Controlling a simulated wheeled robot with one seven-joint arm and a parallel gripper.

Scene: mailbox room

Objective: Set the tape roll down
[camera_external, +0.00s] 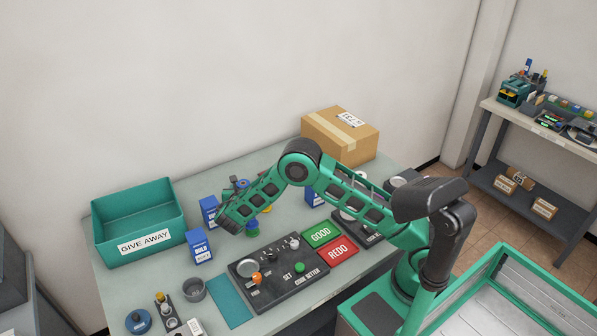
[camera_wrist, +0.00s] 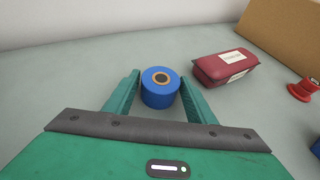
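The tape roll (camera_wrist: 160,96) is blue with a tan ring around a dark core. In the wrist view it stands upright, core facing up, between the tips of my gripper (camera_wrist: 160,88). Both teal fingers look to touch its sides, so the gripper appears shut on it. I cannot tell whether its underside touches the grey table (camera_wrist: 75,85).
A red labelled packet (camera_wrist: 222,68) lies right of the roll, with a red spool (camera_wrist: 303,90) and a cardboard box (camera_external: 340,137) beyond. The GIVE AWAY bin (camera_external: 103,240), blue cartons (camera_external: 199,246), a black control panel (camera_external: 290,285), and GOOD (camera_external: 322,234) and REDO (camera_external: 338,250) pads surround the arm.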

